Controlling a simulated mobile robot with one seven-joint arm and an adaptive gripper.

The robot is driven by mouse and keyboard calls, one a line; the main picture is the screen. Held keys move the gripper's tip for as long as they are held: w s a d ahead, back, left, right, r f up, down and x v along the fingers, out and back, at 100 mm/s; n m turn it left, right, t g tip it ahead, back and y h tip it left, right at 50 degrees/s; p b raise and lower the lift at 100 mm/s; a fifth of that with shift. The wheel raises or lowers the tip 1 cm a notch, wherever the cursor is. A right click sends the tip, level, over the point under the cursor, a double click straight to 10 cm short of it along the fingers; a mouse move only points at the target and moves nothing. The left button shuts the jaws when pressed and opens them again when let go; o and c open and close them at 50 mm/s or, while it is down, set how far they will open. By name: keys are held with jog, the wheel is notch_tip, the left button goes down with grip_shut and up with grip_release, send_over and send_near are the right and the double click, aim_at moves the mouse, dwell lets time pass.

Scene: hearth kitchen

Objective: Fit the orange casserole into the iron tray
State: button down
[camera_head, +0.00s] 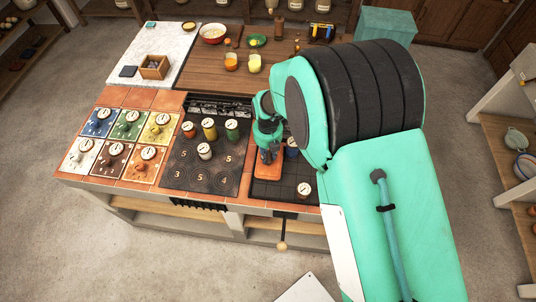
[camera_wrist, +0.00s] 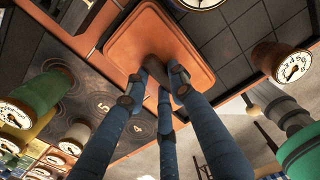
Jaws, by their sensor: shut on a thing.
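The orange casserole (camera_head: 268,170) is a rounded rectangular block with a raised grip on top. In the wrist view the casserole (camera_wrist: 135,38) fills the top middle, its grip between my fingers. My gripper (camera_head: 267,152) is shut on that grip; its three blue fingers close around it in the wrist view (camera_wrist: 158,80). The iron tray (camera_head: 282,192) is a dark gridded square at the right of the counter front; the grid also shows in the wrist view (camera_wrist: 275,28). The casserole overlaps the tray's left part in the head view. Whether it touches the tray is unclear.
A white-dialled pot (camera_head: 303,190) stands at the tray's front right, and a blue one (camera_head: 291,148) behind it. Several coloured dial pots stand on the numbered dark plate (camera_head: 180,172) to the left. My arm hides the counter's right side.

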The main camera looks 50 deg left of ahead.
jog(key=shift+f, duration=0.1)
jog(key=c, duration=1.5)
grip_release()
jog(key=shift+o, duration=0.2)
notch_tip(320, 180, up, 12)
jog(key=shift+p, duration=0.45)
